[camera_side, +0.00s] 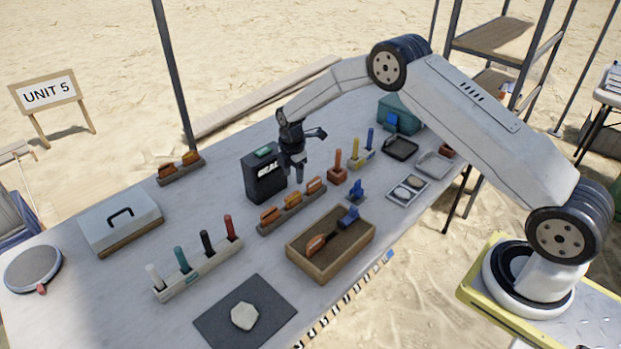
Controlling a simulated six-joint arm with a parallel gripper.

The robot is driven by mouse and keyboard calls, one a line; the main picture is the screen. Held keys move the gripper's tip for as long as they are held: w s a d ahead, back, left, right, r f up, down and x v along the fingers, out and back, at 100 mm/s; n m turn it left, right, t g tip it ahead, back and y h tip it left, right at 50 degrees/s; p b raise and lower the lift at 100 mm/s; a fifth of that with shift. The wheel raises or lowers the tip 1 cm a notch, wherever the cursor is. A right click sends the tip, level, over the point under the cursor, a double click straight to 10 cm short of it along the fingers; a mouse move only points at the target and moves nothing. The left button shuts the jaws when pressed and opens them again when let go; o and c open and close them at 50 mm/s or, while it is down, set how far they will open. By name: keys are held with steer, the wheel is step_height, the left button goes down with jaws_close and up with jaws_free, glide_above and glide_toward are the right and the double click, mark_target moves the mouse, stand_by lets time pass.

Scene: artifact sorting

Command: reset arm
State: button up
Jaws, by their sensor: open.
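My gripper (292,172) hangs pointing down above the middle of the table, beside a black box (262,178) with a green top and white lettering. It is open, and I see nothing held in it. It appears apart from the box, though the exact gap is hard to judge. My arm reaches in from the right, raised over the table.
A wooden tray (296,262) holds brushes. Nearby are a brush rack (272,222), a marker rack (190,279), a dark mat (215,318) with a pale stone (244,316), a lidded box (120,240) and a round scale (33,268). A tent pole (176,80) stands behind.

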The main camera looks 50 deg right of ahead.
steer(key=shift+s+a+r+m, duration=0.1)
steer(key=shift+s+r+m, duration=0.15)
steer(key=shift+r, duration=0.2)
steer(key=s+a+r+m+t, duration=0.1)
steer(key=s+a+r+m, duration=0.1)
steer(key=s+r+m, duration=0.85)
steer(key=s+a+r+m, duration=0.1)
steer(key=s+m, duration=0.2)
steer(key=s, duration=0.6)
steer(key=s+r+m+t, duration=0.1)
steer(key=s+m, duration=0.3)
steer(key=s, duration=0.5)
steer(key=shift+a+r+t, duration=0.3)
steer(key=shift+a+r, duration=0.1)
steer(key=shift+r, duration=0.3)
